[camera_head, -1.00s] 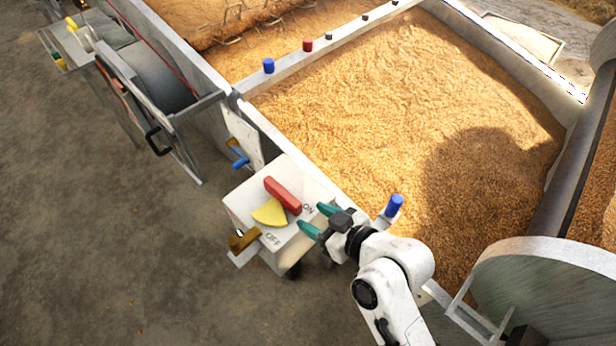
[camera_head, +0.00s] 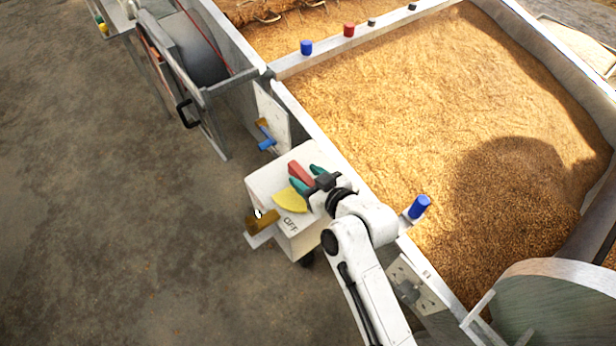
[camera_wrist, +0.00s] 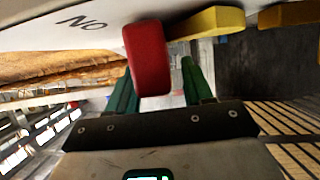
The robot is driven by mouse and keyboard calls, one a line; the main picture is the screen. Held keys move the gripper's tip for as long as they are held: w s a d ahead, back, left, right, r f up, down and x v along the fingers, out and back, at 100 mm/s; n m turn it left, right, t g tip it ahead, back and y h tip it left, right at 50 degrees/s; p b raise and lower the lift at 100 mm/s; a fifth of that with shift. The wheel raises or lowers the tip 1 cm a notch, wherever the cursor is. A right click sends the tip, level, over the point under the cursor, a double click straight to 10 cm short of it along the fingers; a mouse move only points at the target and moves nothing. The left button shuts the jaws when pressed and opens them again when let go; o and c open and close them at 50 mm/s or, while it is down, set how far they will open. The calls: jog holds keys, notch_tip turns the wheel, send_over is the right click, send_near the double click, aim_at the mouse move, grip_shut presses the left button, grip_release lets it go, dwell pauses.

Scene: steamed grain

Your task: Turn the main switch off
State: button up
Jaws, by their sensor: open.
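The main switch is a red handle (camera_head: 301,174) on top of a white box (camera_head: 268,183), beside a yellow wedge (camera_head: 290,201). The handle lies on the ON side of the wedge; the OFF label shows below the wedge, and my gripper hides the ON label in the head view. In the wrist view, the red handle (camera_wrist: 148,55) shows close up, with an upside-down ON label beside it. My gripper (camera_head: 308,178) is open, its green fingers on either side of the handle. In the wrist view my gripper (camera_wrist: 157,75) has the handle between its fingers; contact cannot be told.
A brown-yellow lever (camera_head: 263,222) sticks out of the box's front, and a blue lever (camera_head: 267,143) is mounted on the wall behind. A blue knob (camera_head: 420,206) stands on the rim of the grain bed (camera_head: 420,110). The floor at left is clear.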

grip_shut()
dwell(0.5)
